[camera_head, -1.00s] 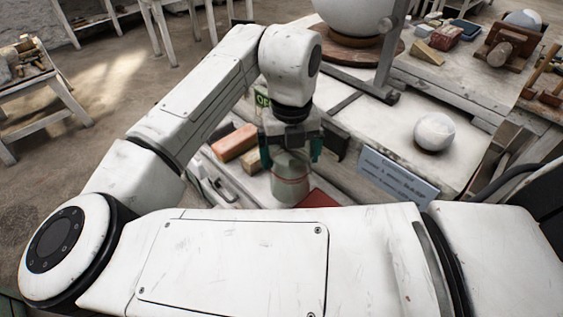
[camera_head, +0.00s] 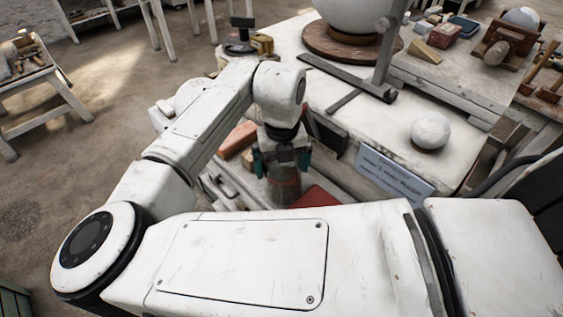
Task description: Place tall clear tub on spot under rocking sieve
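The clear tub (camera_head: 285,187) shows below my gripper (camera_head: 282,170), see-through and dark with a reddish band. My gripper's two green fingers stand on either side of its upper part and appear shut on it. The tub looks upright. Its lower end is hidden behind my own white arm link, so I cannot tell whether it touches a surface. I cannot make out a rocking sieve or the spot under it.
A red flat object (camera_head: 316,197) lies close right of the tub. An orange-red brick (camera_head: 238,138) lies to the left. A blue-grey sign (camera_head: 395,175) and a white ball (camera_head: 430,130) are to the right. A large white sphere (camera_head: 358,12) stands behind on a round wooden base.

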